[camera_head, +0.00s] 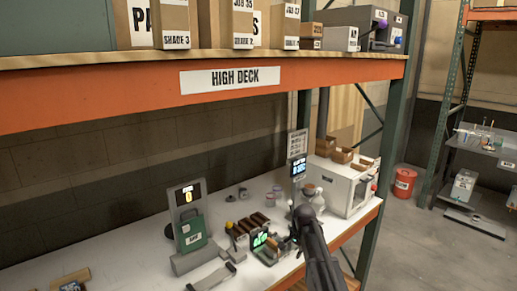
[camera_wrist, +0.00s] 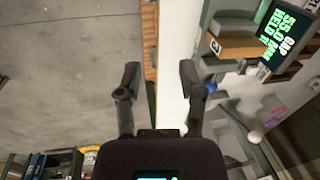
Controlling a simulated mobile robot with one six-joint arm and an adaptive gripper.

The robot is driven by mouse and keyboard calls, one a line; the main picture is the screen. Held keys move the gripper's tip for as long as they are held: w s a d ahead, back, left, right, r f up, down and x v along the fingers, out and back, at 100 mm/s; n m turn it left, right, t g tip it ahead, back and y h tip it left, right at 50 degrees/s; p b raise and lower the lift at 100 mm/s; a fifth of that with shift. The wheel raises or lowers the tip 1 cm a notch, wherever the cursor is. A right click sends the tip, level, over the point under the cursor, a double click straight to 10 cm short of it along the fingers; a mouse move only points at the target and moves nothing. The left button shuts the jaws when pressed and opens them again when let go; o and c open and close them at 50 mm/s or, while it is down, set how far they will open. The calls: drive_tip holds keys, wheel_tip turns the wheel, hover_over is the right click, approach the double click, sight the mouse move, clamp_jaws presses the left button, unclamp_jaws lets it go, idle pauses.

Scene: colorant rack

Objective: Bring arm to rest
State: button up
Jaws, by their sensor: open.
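My gripper (camera_wrist: 160,76) is open in the wrist view, its two dark fingers apart with nothing between them. Below the gap I see the edge of the white bench top (camera_wrist: 172,100), with the grey floor on the left. In the head view my dark arm reaches up from the lower right, over the right part of the white bench top (camera_head: 140,240). The fingertips cannot be made out clearly there. A small device with a green-lit screen (camera_head: 260,240) stands on the bench left of the arm. A lit display (camera_wrist: 284,32) shows at the upper right of the wrist view.
The orange high deck beam (camera_head: 130,100) runs above the bench, with boxes on its shelf. A green case (camera_head: 193,232), a white oven-like machine (camera_head: 345,186) and small brown trays (camera_head: 243,229) stand on the bench. A red bucket (camera_head: 405,183) stands on open floor at right.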

drive_tip(key=s+d+f+n+b, duration=0.1)
drive_tip(key=s+f+n+b, duration=0.2)
drive_tip(key=s, duration=0.6)
drive_tip(key=s+d+f+n+g+b, duration=0.1)
drive_tip(key=s+f+n+b, duration=0.1)
drive_tip(key=s, duration=0.7)
drive_tip(key=s+d+f+n+h+b, duration=0.1)
drive_tip(key=s+f+n+b, duration=0.2)
drive_tip(key=s, duration=0.6)
drive_tip(key=shift+d+f+n+g+b, duration=0.35)
drive_tip(key=shift+f+n, duration=0.15)
drive_tip(key=shift+f, duration=0.1)
